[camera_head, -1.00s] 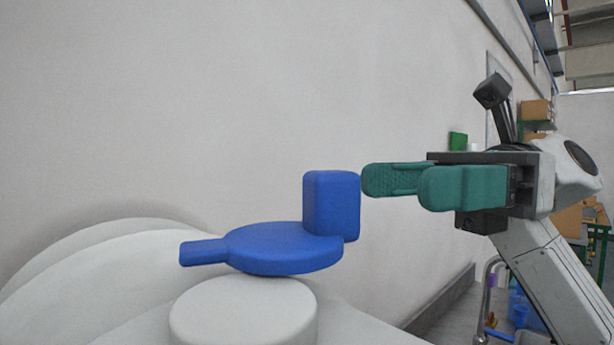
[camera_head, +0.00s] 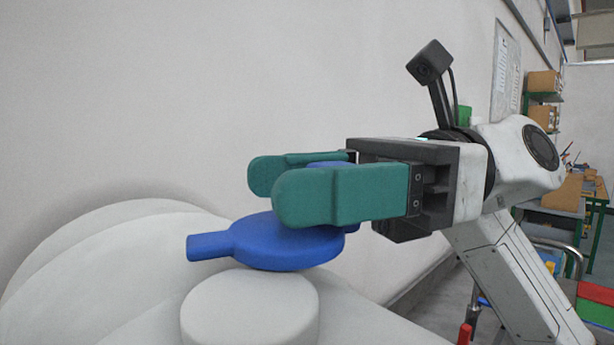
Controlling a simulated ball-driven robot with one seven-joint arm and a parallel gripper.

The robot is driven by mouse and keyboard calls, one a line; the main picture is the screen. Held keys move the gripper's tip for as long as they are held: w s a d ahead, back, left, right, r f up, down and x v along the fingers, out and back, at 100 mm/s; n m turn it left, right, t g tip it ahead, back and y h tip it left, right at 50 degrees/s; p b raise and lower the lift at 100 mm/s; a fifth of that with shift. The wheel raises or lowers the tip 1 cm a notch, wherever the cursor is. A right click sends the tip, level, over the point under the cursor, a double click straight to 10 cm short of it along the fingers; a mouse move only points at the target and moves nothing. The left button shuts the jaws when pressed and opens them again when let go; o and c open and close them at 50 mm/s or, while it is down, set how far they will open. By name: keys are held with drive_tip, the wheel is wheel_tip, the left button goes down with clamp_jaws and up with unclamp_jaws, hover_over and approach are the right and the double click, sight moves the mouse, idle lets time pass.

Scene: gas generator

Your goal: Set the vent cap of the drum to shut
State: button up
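The blue vent cap (camera_head: 285,248) is a flat disc with a short handle pointing left and an upright block on its right side. It sits tilted above the white round neck (camera_head: 250,308) of the white drum (camera_head: 120,265). My gripper (camera_head: 282,190) has its two green fingers on either side of the cap's upright block. The near finger hides most of the block; only a bit of its top and right edge shows. I cannot tell whether the fingers touch the block.
A plain grey wall (camera_head: 250,80) stands close behind the drum. At the right are shelves with cardboard boxes (camera_head: 543,83), a green-framed bench and coloured bins (camera_head: 595,305).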

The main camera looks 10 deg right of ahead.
clamp_jaws()
